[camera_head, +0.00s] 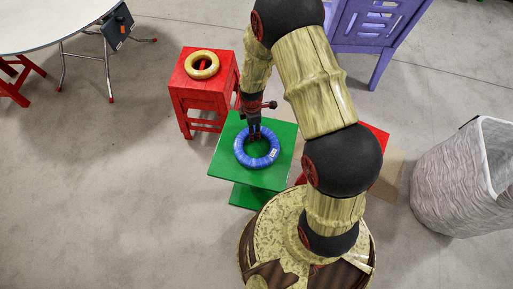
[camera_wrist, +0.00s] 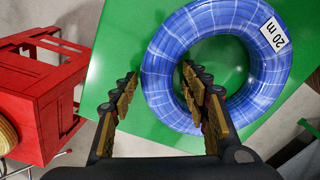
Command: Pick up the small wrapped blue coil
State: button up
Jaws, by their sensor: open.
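The small wrapped blue coil (camera_head: 257,160) lies flat on a green square-topped stand (camera_head: 226,157). In the wrist view the coil (camera_wrist: 165,62) is a glossy blue ring with a white "20 m" label at its upper right. My gripper (camera_head: 255,132) is at the coil's far edge in the head view. In the wrist view my gripper (camera_wrist: 159,76) is open, one finger outside the ring and the other over its hole. The ring's left side shows between the fingertips. The right finger hides part of the coil. I cannot tell how far the fingertips are above the green top.
A red stool (camera_head: 190,82) with a yellow ring (camera_head: 202,65) stands left of the green stand. A purple chair (camera_head: 378,30) is behind, a white bin (camera_head: 465,180) at the right, and a round white table (camera_head: 45,22) at the upper left. Floor at the left is clear.

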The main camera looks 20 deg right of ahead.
jog(key=c, duration=0.3)
grip_shut()
dwell(0.5)
dwell(0.3)
